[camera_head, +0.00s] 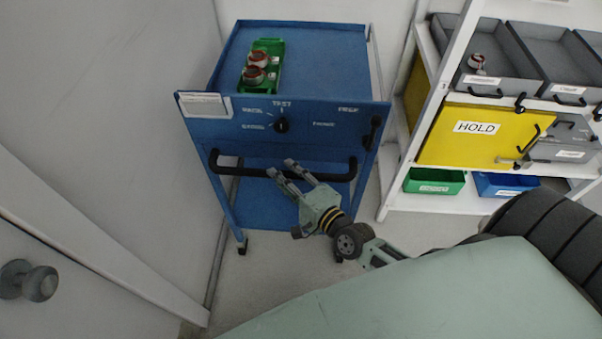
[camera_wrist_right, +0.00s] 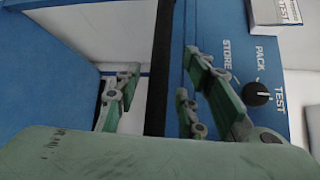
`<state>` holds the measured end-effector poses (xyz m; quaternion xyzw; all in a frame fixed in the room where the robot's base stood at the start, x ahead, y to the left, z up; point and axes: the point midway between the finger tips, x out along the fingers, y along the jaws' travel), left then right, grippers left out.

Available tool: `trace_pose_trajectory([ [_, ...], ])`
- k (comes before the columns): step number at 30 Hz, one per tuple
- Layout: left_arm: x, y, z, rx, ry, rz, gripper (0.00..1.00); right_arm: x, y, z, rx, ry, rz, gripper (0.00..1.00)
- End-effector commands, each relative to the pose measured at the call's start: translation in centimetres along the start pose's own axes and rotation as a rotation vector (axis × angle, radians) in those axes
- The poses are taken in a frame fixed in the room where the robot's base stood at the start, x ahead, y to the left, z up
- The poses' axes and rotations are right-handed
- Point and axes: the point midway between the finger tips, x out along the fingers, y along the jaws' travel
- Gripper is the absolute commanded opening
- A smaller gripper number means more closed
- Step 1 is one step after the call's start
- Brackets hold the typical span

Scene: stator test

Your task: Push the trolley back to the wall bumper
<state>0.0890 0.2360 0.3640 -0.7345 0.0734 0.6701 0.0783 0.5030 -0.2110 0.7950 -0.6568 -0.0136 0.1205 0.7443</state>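The blue trolley (camera_head: 300,145) stands on the floor with its front panel facing me and its back end close to the pale wall (camera_head: 300,9). Its black handle (camera_head: 230,171) runs across the front below the panel. My right gripper (camera_head: 281,168) is at the middle of this handle. In the right wrist view, the handle (camera_wrist_right: 160,75) passes between the spread fingers (camera_wrist_right: 155,95), with gaps on both sides. I cannot tell whether the palm touches it. I cannot make out the wall bumper; the trolley's back end may hide it. My left gripper is not in view.
A green tray (camera_head: 277,83) with red-and-white parts (camera_head: 258,60) sits on the trolley top. A dark knob (camera_head: 281,125) is on the panel. A wall runs close on the left. A white shelf rack (camera_head: 430,207) with bins and a yellow HOLD box (camera_head: 480,150) stands close on the right.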

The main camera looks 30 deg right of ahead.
Motion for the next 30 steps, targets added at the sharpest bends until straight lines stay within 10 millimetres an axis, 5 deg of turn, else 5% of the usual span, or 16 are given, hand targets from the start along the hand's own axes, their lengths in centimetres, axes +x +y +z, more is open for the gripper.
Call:
trace_pose_trajectory([
  [6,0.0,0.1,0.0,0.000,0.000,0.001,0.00,-4.8,0.2,0.0,-0.001,-0.001,0.005,0.37],
  [12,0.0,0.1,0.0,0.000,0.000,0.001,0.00,-7.5,0.1,0.0,-0.001,0.000,0.002,0.37],
  [30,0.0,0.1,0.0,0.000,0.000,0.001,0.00,-8.4,0.0,0.0,-0.001,0.000,-0.001,0.37],
])
